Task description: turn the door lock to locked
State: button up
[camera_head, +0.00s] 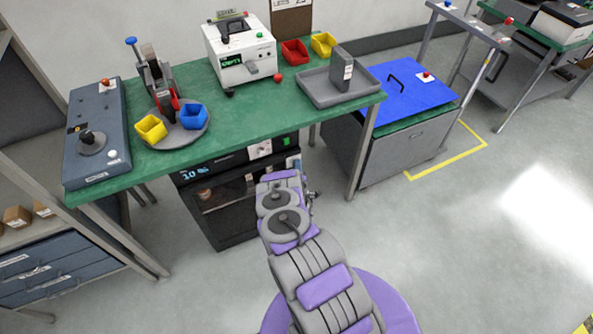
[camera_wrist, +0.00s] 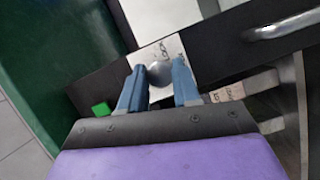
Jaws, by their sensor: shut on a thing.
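The door lock is a round grey knob (camera_wrist: 158,72) on a white labelled plate (camera_wrist: 180,50), set in the black front panel of the oven. My gripper (camera_wrist: 158,83) has its two blue fingers on either side of the knob and is shut on it. The plate lettering is partly covered and the knob's turn position cannot be read. In the head view the black oven (camera_head: 222,213) stands under the green bench, its door looking closed, with the white lock plate (camera_head: 260,149) high on its front. There my own arm hides most of the gripper.
A green button (camera_wrist: 101,108) sits on the panel left of the fingers in the wrist view. A silver bar handle (camera_wrist: 285,25) is at upper right. The green bench (camera_head: 240,122) overhangs the oven, with a bench leg (camera_head: 361,155) to the right. Open floor lies to the right.

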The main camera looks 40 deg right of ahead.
jog(key=shift+a+f+n+t+b, duration=0.1)
jog(key=shift+a+n+t+b, duration=0.1)
jog(key=shift+n+t+b, duration=0.25)
dwell(0.3)
jog(key=o, duration=0.9)
jog(key=shift+w+f, duration=0.1)
jog(key=shift+c, duration=0.2)
jog(key=shift+o, duration=1)
jog(key=shift+g, duration=0.25)
jog(key=b+v, duration=0.1)
jog(key=v, duration=1.6)
jog(key=shift+b, duration=0.35)
jog(key=shift+a, duration=0.15)
